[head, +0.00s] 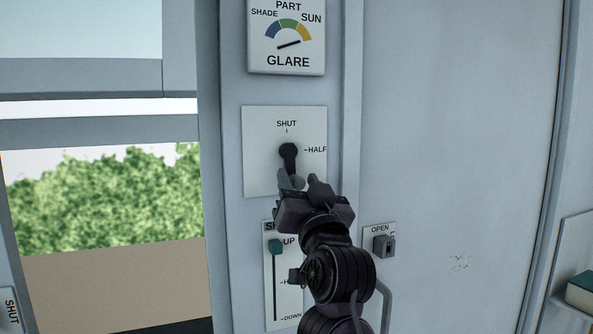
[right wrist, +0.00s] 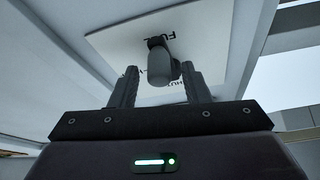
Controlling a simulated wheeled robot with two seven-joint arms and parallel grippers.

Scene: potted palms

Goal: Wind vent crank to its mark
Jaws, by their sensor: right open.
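The vent crank (head: 288,151) is a dark hub and arm on a white plate (head: 262,150) on the wall frame. The plate reads SHUT at the top and HALF at the right; my gripper hides part of its lower side. The crank arm points down from the hub. My right gripper (head: 304,184) is at the crank's lower end, open. In the right wrist view, the crank's rounded grey handle (right wrist: 160,66) shows between and just beyond the two spread fingers (right wrist: 162,86); I cannot tell whether they touch it. The word FULL shows on the plate there. My left gripper is out of view.
A slider panel (head: 270,290) with a teal knob near UP is below, partly behind my arm. A switch marked OPEN (head: 383,245) is at the right. A window (head: 100,200) is at the left.

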